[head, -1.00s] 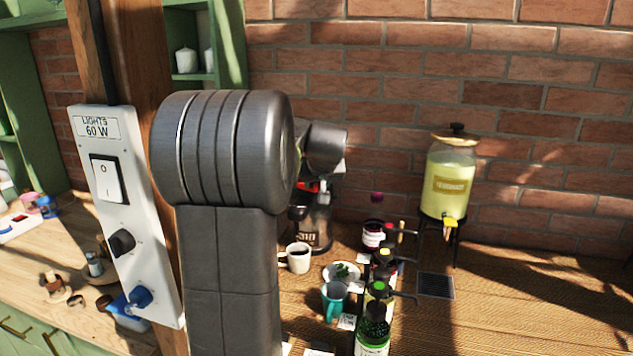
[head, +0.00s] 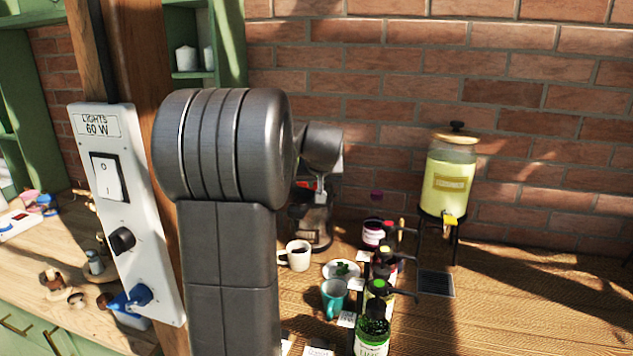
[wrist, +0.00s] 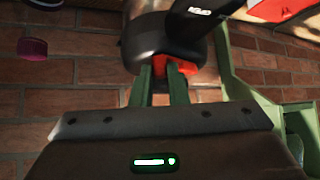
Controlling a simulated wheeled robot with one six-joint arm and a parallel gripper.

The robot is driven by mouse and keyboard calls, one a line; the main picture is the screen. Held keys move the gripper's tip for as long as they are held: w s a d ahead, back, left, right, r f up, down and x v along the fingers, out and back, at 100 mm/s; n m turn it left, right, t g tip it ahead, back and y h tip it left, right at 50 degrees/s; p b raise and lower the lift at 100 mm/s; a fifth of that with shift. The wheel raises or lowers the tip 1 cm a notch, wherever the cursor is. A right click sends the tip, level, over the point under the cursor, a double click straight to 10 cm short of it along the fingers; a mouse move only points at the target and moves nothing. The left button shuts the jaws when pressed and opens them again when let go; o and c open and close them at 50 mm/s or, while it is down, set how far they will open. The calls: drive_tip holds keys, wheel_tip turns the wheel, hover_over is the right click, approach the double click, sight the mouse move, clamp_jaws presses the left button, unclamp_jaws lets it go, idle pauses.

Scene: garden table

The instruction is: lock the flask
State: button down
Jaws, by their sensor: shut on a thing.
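The flask (head: 313,222) stands at the back of the table, partly hidden behind my arm in the head view. A red part (wrist: 186,66) sits at the underside of this collar. My gripper (wrist: 163,72) reaches up to it with two green fingers. The fingers are shut on the red part, whose held portion is mostly hidden between and behind them.
A cream mug (head: 297,255) stands close to the flask. A yellow drink dispenser (head: 448,185) is at the back. A switch panel (head: 121,205) on a post is left of my arm.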

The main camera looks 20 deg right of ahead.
drive_tip(key=shift+a, duration=0.1)
drive_tip(key=m+g+h+b, duration=0.1)
drive_tip(key=m+b, duration=0.1)
drive_tip(key=a+m+g+h+b, duration=0.1)
drive_tip(key=m+h+b, duration=0.1)
drive_tip(key=a+m+h+b, duration=0.1)
drive_tip(key=m+b, duration=0.1)
drive_tip(key=shift+a+f+m+g+h+b, duration=0.25)
drive_tip(key=shift+m+g+h+b, duration=0.05)
drive_tip(key=shift+m+g, duration=0.1)
drive_tip(key=m, duration=0.1)
drive_tip(key=a+m+g+h, duration=0.1)
drive_tip(key=m+g+b, duration=0.1)
drive_tip(key=shift+w+a+r+m, duration=0.15)
drive_tip(key=shift+w+r+m, duration=0.05)
drive_tip(key=shift+r+m, duration=0.1)
drive_tip(key=shift+w+a+m+g+h, duration=0.15)
drive_tip(key=shift+a+m+g+h, duration=0.1)
drive_tip(key=shift+m+g, duration=0.35)
drive_tip(key=shift+w+a+m+g+h, duration=0.15)
drive_tip(key=shift+m+g+h, duration=0.1)
drive_tip(key=shift+m+g, duration=0.35)
drive_tip(key=shift+m, duration=0.3)
drive_tip(key=c, duration=1.4)
unclamp_jaws()
